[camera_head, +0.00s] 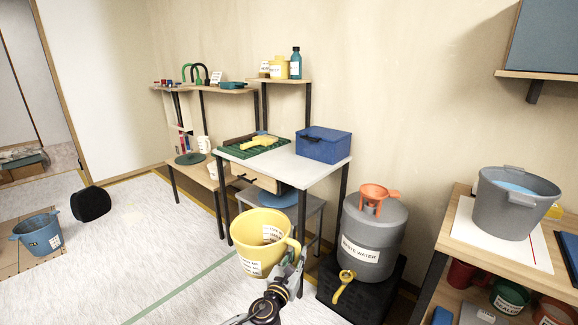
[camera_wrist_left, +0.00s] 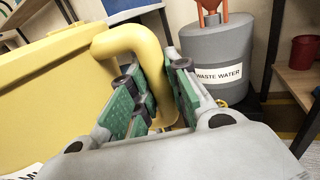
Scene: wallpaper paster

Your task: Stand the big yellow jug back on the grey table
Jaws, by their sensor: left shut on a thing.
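The big yellow jug (camera_head: 262,246) hangs upright in front of the grey table (camera_head: 286,162), lower than its top. My left gripper (camera_head: 292,262) is shut on the jug's handle, at the jug's right side. In the left wrist view the gripper's green pads (camera_wrist_left: 155,95) sit on both sides of the yellow handle (camera_wrist_left: 138,42), and the jug body (camera_wrist_left: 50,90) fills the left. The jug and the table are apart in height; whether they touch sideways I cannot tell. My right gripper is not in view.
On the table stand a blue box (camera_head: 323,145) at the right and a green tray (camera_head: 254,145) with a yellow tool at the left. The front middle of the tabletop is clear. A grey waste water drum (camera_head: 371,238) with an orange funnel stands to the right.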

